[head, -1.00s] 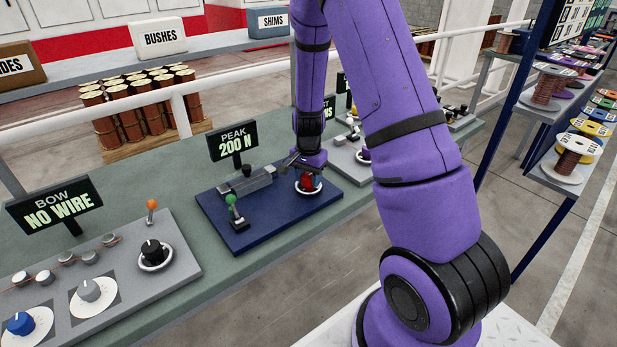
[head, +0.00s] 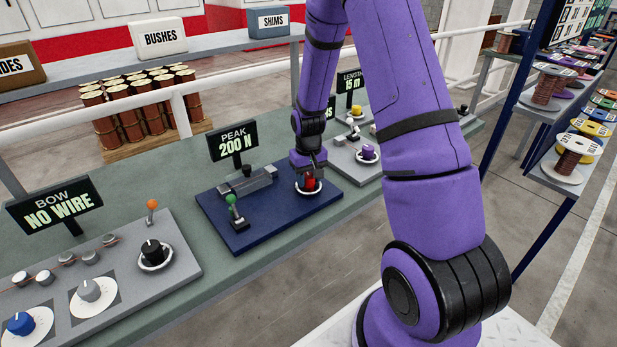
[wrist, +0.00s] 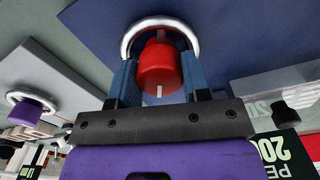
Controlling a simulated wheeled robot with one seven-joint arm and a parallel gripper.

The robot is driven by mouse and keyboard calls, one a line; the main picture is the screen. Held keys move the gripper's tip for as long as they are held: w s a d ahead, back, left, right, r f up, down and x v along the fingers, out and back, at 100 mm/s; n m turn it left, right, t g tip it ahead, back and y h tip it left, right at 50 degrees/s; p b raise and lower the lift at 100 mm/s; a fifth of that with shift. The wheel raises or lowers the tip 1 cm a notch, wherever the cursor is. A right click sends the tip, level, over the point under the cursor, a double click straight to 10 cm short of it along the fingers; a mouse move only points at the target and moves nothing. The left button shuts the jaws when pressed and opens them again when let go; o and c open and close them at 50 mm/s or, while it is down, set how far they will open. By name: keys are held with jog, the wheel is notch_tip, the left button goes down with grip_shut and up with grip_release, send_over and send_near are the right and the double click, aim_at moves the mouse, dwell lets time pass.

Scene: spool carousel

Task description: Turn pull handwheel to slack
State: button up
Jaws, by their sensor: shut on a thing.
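The pull handwheel is a red knob (head: 310,183) inside a pale ring on the blue plate (head: 262,229), at the plate's right end. In the wrist view the red knob (wrist: 158,68) has a white mark and a silver ring (wrist: 133,35) around it. My gripper (wrist: 160,80) is shut on the red knob, with one blue finger on each side of it. In the head view my gripper (head: 308,170) comes down on the knob from above and partly hides it. The sign (head: 232,139) behind the plate reads PEAK 200 N.
A green-topped lever (head: 232,205) and a grey clamp block (head: 248,184) share the blue plate. The grey BOW panel (head: 120,306) with knobs lies to the left. Another grey panel with a purple knob (head: 368,152) lies to the right. Spool shelves stand at far right.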

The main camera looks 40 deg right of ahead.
aim_at(308, 175)
jog(key=n, duration=0.4)
jog(key=shift+n, duration=0.4)
jog(key=shift+n, duration=0.3)
jog(key=o, duration=0.9)
notch_tip(308, 175, up, 11)
jog(key=shift+f, duration=0.1)
dwell(0.5)
